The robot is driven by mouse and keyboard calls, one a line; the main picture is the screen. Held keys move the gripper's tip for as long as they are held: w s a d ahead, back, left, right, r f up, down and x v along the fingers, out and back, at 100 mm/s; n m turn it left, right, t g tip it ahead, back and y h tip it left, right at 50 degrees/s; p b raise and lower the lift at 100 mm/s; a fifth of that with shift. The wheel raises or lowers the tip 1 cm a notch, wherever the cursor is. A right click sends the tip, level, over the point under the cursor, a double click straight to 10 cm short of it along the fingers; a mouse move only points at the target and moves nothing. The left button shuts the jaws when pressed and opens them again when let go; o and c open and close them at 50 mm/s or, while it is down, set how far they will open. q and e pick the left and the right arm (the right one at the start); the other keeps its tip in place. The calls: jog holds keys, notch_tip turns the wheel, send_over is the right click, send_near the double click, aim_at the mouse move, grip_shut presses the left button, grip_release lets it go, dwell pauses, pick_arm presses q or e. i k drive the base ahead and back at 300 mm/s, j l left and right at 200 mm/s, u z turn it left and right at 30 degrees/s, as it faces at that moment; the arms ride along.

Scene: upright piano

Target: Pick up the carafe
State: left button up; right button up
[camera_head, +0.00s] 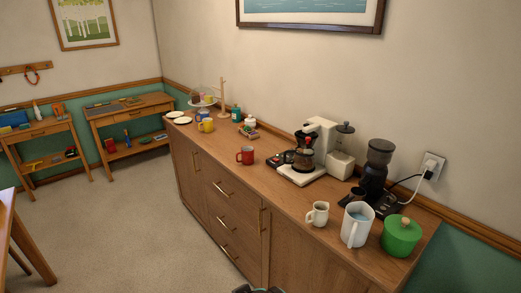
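A glass carafe (303,161) with a dark lid sits on the base of the white coffee maker (318,135), on the wooden sideboard. Its dark handle (289,156) seems to point left, toward small dark items beside the machine. No gripper can be made out clearly. Only the top of a dark part, probably mine, shows at the bottom edge, well below and apart from the carafe.
Carpeted floor (130,220) lies open left of the sideboard.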

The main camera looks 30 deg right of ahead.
aim_at(303, 161)
jog(key=i+z, duration=0.2)
jog(key=i, duration=0.25)
jog(key=i+j+z, duration=0.25)
jog(key=i, duration=0.25)
jog(key=l, duration=0.1)
